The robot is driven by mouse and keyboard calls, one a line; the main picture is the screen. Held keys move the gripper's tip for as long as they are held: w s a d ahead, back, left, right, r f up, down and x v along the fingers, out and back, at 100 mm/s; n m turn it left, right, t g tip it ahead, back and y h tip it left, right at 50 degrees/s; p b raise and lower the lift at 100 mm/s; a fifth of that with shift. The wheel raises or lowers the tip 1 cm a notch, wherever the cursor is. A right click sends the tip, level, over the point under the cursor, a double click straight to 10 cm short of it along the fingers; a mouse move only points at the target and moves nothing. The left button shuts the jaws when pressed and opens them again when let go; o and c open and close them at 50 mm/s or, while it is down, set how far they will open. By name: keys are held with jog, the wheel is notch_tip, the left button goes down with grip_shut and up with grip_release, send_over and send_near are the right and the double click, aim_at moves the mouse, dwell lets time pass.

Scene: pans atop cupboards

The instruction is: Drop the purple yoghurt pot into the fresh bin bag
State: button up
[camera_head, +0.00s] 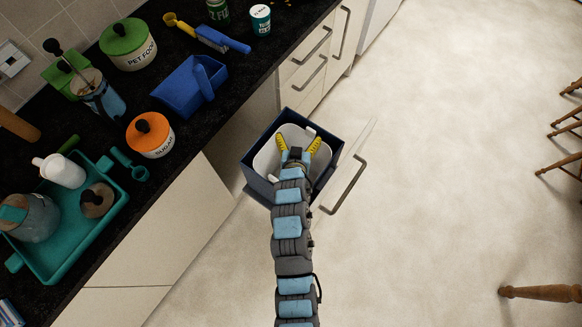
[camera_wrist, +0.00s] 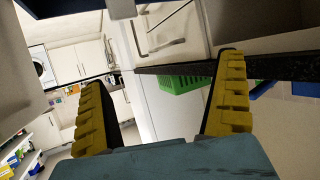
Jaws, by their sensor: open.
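A dark blue bin (camera_head: 257,183) stands pulled out from the cupboards in the head view. A pale liner or bag (camera_head: 267,159) sits inside it. My gripper (camera_head: 298,143) is over the bin opening, its yellow fingers spread apart. In the wrist view, the gripper (camera_wrist: 162,72) is open with nothing between its fingers. I do not see the purple yoghurt pot in either view. My arm and gripper hide part of the bin's inside.
A drawer handle (camera_head: 348,185) sticks out right of the bin. The dark worktop (camera_head: 195,135) at left carries an orange sugar jar (camera_head: 150,135), a blue dustpan (camera_head: 190,85) and a teal tray (camera_head: 112,205). Open pale floor (camera_head: 430,120) lies at right, with wooden chair legs (camera_head: 540,293) beyond.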

jog(key=v, duration=1)
jog(key=shift+s, duration=0.3)
jog(key=shift+r, duration=0.1)
